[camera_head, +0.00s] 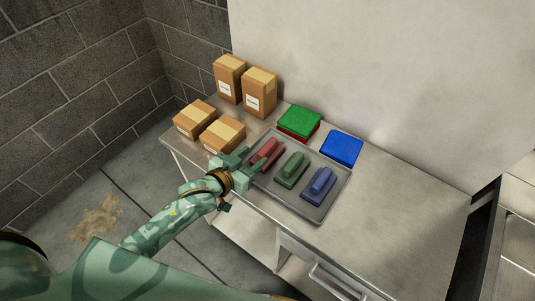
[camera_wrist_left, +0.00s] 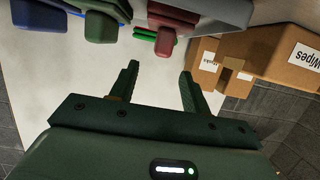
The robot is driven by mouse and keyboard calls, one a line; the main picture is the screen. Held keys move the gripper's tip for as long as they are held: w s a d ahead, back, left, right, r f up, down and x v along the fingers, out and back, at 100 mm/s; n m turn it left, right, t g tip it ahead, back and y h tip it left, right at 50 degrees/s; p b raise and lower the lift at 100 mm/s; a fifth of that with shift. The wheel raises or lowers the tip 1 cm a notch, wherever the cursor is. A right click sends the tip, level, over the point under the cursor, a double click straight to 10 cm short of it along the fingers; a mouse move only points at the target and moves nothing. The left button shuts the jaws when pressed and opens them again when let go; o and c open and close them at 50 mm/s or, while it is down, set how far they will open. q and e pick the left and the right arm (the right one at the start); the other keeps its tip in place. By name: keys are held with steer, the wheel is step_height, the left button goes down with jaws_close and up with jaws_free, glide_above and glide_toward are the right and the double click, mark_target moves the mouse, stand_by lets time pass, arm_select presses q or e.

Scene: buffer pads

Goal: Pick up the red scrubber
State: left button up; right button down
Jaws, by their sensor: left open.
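The red scrubber (camera_head: 268,149) lies at the left end of a grey tray (camera_head: 316,216), beside a green scrubber (camera_head: 292,168) and a blue scrubber (camera_head: 319,184). My left gripper (camera_head: 255,162) is open at the tray's left edge, close to the red scrubber. In the left wrist view, the open fingers (camera_wrist_left: 159,69) point toward the red scrubber (camera_wrist_left: 167,42), which shows beyond their tips. Nothing shows between the fingers. The green scrubber (camera_wrist_left: 101,27) and the blue scrubber (camera_wrist_left: 40,15) show to the left there. My right gripper is in neither view.
Several cardboard boxes (camera_head: 222,134) stand left of the tray and behind it. A green pad (camera_head: 300,120) lies on a red one behind the tray, beside a blue pad (camera_head: 342,148). The steel table (camera_head: 400,210) is clear on the right. A wall stands behind.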

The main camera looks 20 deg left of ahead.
mark_target(266, 147)
arm_select(q)
steer(key=x, duration=0.2)
steer(key=shift+w+d+f, duration=0.15)
steer(key=shift+w, duration=0.1)
steer(key=b+x, duration=0.2)
steer(key=x, duration=0.3)
steer(key=shift+w+f, duration=0.25)
steer(key=shift+w, duration=0.1)
jaws_close()
